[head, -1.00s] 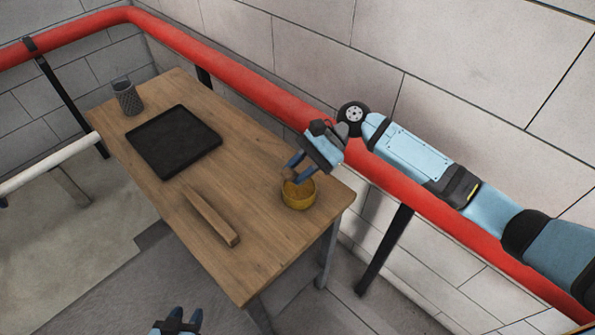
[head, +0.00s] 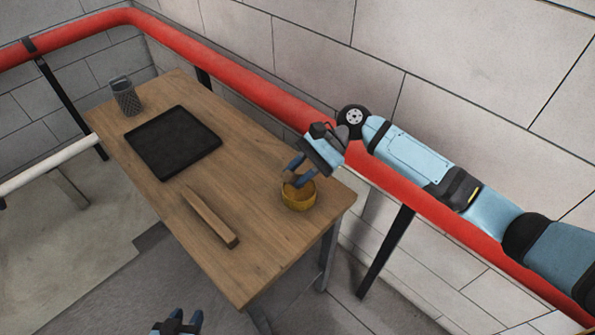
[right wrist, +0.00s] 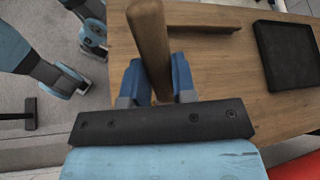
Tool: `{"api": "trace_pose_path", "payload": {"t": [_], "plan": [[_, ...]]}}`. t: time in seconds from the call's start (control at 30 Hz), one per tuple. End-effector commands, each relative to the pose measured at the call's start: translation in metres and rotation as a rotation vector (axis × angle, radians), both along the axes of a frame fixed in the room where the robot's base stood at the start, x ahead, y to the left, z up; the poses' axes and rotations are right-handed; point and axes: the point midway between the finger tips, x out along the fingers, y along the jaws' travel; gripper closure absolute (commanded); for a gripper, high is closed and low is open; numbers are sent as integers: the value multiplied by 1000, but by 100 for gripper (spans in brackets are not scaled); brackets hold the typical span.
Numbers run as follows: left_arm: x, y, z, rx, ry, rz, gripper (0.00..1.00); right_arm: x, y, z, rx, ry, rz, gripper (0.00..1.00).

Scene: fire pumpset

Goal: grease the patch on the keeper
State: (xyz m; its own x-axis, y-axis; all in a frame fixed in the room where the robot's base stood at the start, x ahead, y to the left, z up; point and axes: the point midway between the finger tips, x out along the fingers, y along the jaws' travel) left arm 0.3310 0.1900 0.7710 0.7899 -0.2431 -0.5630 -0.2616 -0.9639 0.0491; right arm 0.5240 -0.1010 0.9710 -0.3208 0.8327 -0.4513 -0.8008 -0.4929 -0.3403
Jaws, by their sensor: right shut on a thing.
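My right gripper (head: 297,172) is shut on a brown wooden handle (right wrist: 152,45), which stands up between the blue fingers in the right wrist view. In the head view the gripper is at the far left rim of a round yellow pot (head: 299,203) near the table's right corner. The handle's lower end is hidden, so I cannot tell if it touches the pot's contents. A wooden bar (head: 210,218), perhaps the keeper, lies on the table left of the pot; no patch on it can be made out. My left gripper (head: 185,315) is open and empty at the bottom edge.
The wooden table (head: 258,160) also carries a black tray (head: 173,142) and a dark patterned cup (head: 125,97) at its far end. A red pipe (head: 250,85) runs along the wall behind, close to my right arm. Bare tabletop lies between tray, bar and pot.

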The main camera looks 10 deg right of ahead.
Motion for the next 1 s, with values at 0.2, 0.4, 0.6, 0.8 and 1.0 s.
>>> {"api": "trace_pose_path", "payload": {"t": [0.2,0.4,0.6,0.8,1.0], "plan": [[0,0,0,0,0,0,61,0,0,-3,0,0,0,98],[0,0,0,0,0,0,61,0,0,-5,0,0,0,98],[0,0,0,0,-1,0,61,0,0,-7,0,0,0,98],[0,0,0,0,-1,0,61,0,0,-9,0,0,0,98],[0,0,1,0,-1,0,61,0,0,-8,0,0,0,98]]}}
